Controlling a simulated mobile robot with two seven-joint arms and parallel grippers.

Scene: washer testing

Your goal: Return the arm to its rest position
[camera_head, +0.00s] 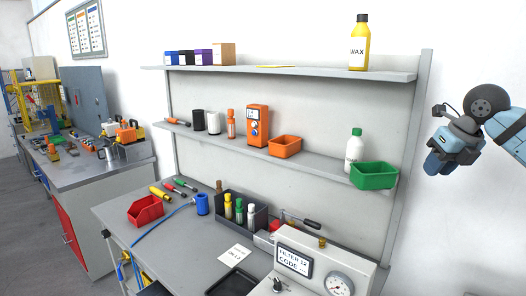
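My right arm comes in from the right edge, raised beside the upper right of the shelf rack. Its blue and dark grey gripper end (452,145) hangs in the air in front of the white wall, right of the rack's right post. The fingers are too small and turned too far to tell whether they are open or shut. I see nothing held in it. My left gripper is not in view.
The grey rack's upper shelf (300,72) holds a yellow wax bottle (359,48) and boxes. The lower shelf holds a white bottle (354,152), green bin (374,176) and orange bin (285,146). A gauge panel (315,268) stands on the bench below. Wall space around the gripper is clear.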

